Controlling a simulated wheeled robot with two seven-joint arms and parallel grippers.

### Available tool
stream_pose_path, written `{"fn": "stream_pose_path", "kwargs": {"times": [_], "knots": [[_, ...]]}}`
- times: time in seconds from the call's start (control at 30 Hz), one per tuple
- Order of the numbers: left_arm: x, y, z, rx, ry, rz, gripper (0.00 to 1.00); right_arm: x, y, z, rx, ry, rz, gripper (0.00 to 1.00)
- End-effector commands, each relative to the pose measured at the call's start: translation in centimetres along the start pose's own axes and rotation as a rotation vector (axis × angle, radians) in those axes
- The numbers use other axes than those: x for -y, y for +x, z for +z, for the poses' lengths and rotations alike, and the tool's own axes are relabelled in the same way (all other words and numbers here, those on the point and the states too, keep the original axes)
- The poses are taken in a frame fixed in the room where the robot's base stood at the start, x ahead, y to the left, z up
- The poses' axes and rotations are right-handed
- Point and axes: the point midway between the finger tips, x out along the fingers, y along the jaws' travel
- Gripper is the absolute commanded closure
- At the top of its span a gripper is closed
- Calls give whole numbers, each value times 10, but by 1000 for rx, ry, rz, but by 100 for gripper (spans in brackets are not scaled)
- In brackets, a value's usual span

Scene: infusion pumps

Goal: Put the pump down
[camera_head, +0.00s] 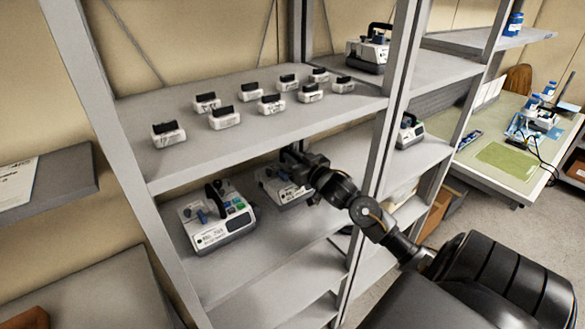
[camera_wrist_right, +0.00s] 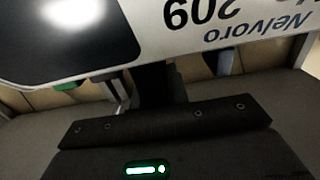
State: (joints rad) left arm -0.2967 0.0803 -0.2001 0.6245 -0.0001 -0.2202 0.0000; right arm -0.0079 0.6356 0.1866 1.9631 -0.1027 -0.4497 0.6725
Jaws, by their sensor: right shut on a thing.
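The pump (camera_head: 279,190) is a white and grey box on the middle level of the shelf unit. In the right wrist view its white face (camera_wrist_right: 220,28) fills the top, with upside-down lettering "Nelvoro" and "209" and a dark screen (camera_wrist_right: 65,35). My right gripper (camera_head: 293,160) reaches in from the right under the upper shelf and is shut on the pump at its top, hiding part of it. I cannot tell whether the pump's base touches the shelf. My left gripper is not in view.
Another pump (camera_head: 216,216) stands close to the left on the same shelf (camera_head: 285,264). The upper shelf (camera_head: 165,101), carrying several small white devices, is close above my gripper. A shelf post (camera_head: 375,150) stands to the right. Bare shelf lies in front of the pumps.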

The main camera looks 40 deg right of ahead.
Motion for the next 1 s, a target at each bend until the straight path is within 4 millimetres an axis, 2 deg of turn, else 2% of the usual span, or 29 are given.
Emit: {"fn": "stream_pose_path", "kwargs": {"times": [0.07, 0.33, 0.73, 0.77, 0.8, 0.9, 1.0], "knots": [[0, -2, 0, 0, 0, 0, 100, 0, 0, 2, -4, 2, 1, 100], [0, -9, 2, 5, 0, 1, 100, 0, 0, 31, -6, 2, 2, 100], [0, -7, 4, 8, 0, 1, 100, 0, 0, 36, -8, 0, 1, 100], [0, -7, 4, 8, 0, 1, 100, 0, 0, 39, 0, 0, 0, 81], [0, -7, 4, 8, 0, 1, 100, 0, 0, 39, 0, 0, 0, 76], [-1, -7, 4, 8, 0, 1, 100, 0, 0, 39, 0, 0, 0, 63], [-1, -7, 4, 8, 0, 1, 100, 0, 0, 39, 0, 0, 0, 62]]}}
